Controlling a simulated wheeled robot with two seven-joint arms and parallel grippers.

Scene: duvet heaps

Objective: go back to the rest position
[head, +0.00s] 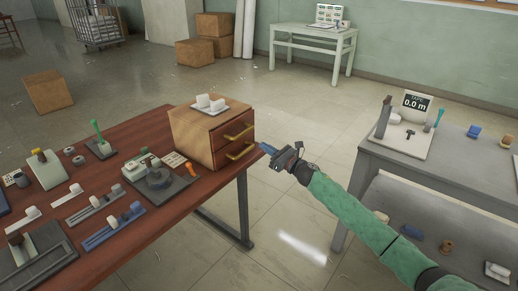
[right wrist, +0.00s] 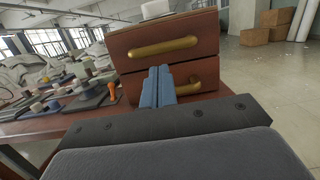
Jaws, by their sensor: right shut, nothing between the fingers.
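My right gripper (head: 267,149) is at the right edge of the brown table, just in front of the small wooden drawer box (head: 190,126). Its blue fingers are shut and empty, and they also show in the right wrist view (right wrist: 158,88), pointing at the drawer fronts. The box has two drawers with brass handles, an upper one (right wrist: 163,47) and a lower one (right wrist: 190,90). Both drawers look closed. In the right wrist view the fingers overlap the lower drawer; I cannot tell whether they touch it. My left gripper is not in view.
The brown table (head: 190,205) holds several small fixtures and trays at left. A grey table (head: 400,165) with a display stand (head: 413,118) is at right. Open floor (head: 300,205) lies between the two tables. Cardboard boxes (head: 195,51) and a pale green table (head: 313,35) stand far back.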

